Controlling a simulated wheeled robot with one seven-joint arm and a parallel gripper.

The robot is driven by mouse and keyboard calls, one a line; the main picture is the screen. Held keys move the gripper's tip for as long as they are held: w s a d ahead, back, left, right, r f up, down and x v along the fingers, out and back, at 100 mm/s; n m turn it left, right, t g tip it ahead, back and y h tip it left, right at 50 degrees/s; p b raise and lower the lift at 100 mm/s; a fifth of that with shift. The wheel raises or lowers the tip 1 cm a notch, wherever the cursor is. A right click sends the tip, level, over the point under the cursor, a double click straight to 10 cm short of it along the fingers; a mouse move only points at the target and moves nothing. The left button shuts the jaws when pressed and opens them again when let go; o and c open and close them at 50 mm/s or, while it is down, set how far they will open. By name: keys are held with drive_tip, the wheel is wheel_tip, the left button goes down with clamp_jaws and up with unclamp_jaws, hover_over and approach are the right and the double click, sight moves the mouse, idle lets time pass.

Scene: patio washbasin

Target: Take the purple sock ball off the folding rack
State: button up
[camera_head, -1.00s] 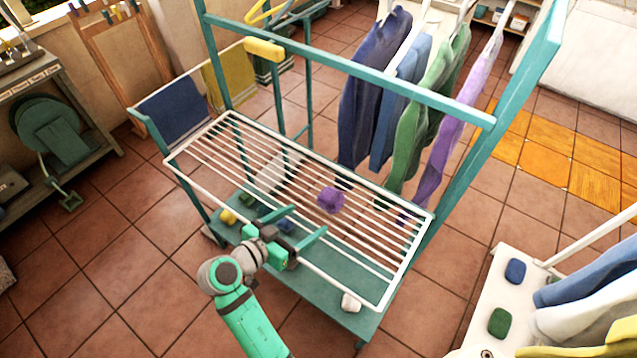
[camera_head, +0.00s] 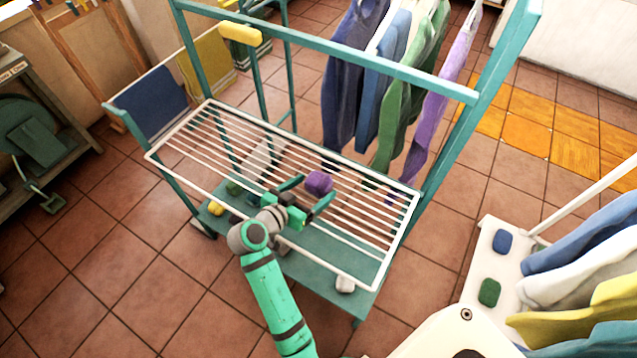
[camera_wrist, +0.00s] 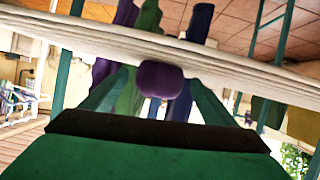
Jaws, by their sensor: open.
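The purple sock ball (camera_head: 319,182) sits on the white slats of the folding rack (camera_head: 213,187), right of the rack's middle. My gripper (camera_head: 307,193) is open, low over the rack, with its fingers pointing at the ball. In the wrist view the sock ball (camera_wrist: 160,79) shows in the gap between the two green fingers, near their tips, with space on both sides. I cannot tell how far it lies between them. The rack shows nearly edge-on in the wrist view, as a pale band.
Shirts (camera_head: 345,80) hang from the teal frame (camera_head: 330,63) behind the rack. A lower teal shelf (camera_head: 325,272) holds a yellow ball (camera_head: 216,208) and a white one (camera_head: 345,284). A white surface (camera_head: 472,260) with blue and green items stands at right.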

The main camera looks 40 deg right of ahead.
drive_tip(key=shift+d+f, duration=0.1)
drive_tip(key=shift+d, duration=0.15)
drive_tip(key=c, duration=1.1)
